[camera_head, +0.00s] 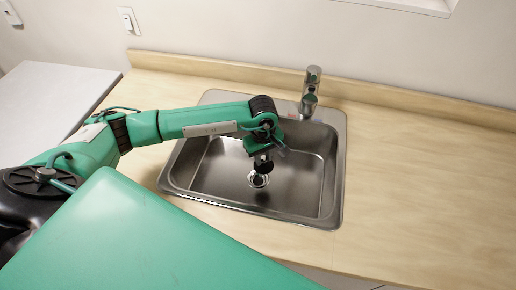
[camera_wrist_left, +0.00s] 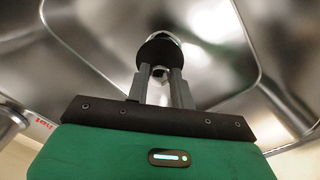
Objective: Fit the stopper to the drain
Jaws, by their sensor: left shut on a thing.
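The black stopper (camera_head: 264,167) is in my left gripper (camera_head: 263,157), which reaches down into the sink in the head view. In the left wrist view the stopper (camera_wrist_left: 159,49) is a dark disc at the ends of the fingers, and my left gripper (camera_wrist_left: 161,78) is shut on it. The round metal drain (camera_head: 258,180) is in the sink floor, just below the stopper in the head view. In the left wrist view the stopper covers most of the drain (camera_wrist_left: 170,36). I cannot tell the gap between them. My right gripper is in neither view.
The steel sink (camera_head: 335,180) is set in a pale wooden counter (camera_head: 420,180). The faucet (camera_head: 311,88) stands at its back rim. The counter to the right is clear. A white surface (camera_head: 50,100) lies at the left.

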